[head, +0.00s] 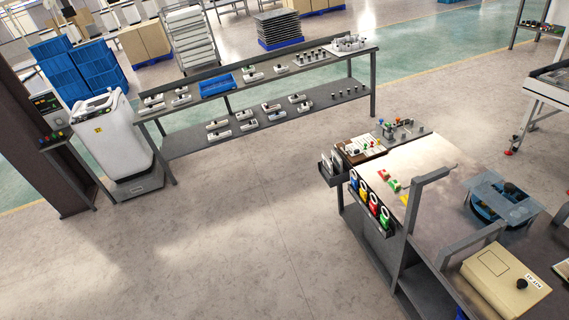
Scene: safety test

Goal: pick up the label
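The print is too small to read surely. A second small pale piece (562,269) shows at the right picture edge, partly cut off; I cannot tell if it is a label. Both are on the workbench (440,205) at the right. My gripper does not show in this view.
A long two-level rack (270,122) with small parts stands across the aisle. A white bin (110,135) stands beside a dark pillar (35,120). A blue holder (503,200) and grey posts (412,205) rise on the workbench. The floor at left front is clear.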

